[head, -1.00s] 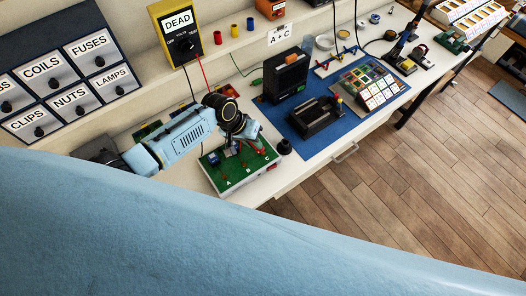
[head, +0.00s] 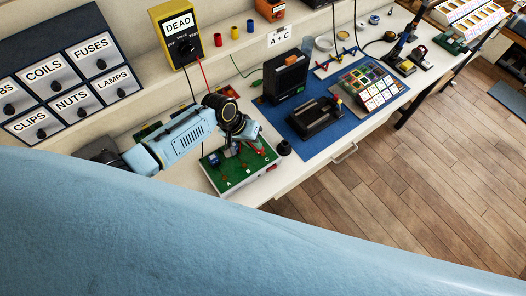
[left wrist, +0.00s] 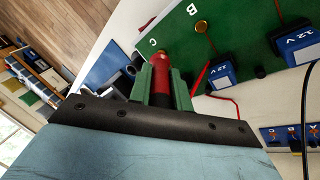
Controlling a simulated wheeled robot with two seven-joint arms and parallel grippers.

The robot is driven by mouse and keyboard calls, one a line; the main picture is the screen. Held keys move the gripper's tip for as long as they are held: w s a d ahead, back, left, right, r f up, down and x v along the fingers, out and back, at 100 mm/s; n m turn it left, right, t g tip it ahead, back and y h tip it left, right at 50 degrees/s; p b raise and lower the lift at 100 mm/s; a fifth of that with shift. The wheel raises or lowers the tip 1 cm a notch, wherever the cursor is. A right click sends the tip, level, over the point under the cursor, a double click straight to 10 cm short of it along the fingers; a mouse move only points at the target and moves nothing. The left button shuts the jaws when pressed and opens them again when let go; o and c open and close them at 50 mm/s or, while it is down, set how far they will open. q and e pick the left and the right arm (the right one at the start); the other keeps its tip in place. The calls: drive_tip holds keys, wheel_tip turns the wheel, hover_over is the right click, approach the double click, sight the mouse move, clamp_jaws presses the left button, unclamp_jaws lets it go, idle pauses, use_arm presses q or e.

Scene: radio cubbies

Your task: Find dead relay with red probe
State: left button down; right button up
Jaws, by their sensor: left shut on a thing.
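My left gripper (head: 250,149) is over the right part of the green test board (head: 227,178), marked A, B and C. In the left wrist view its green fingers (left wrist: 163,80) are shut on the red probe (left wrist: 158,52), whose tip points at the board's edge near letter C; I cannot tell whether it touches metal. Blue 12 V relays (left wrist: 222,70) sit on the board, another (left wrist: 298,44) further right. One relay (head: 213,160) shows by A in the head view; the gripper hides others. The yellow meter (head: 163,31) reads DEAD. My right gripper is not in view.
Labelled drawers (head: 45,73) stand at left. A blue mat (head: 339,132) beyond the board holds a black device (head: 286,76), a black cradle (head: 316,118) and a card of coloured squares (head: 371,80). A small black knob-like piece (head: 284,148) stands beside the board.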

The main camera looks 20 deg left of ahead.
use_arm(q)
drive_tip(key=shift+r+p, duration=1.6)
drive_tip(key=shift+r, duration=0.55)
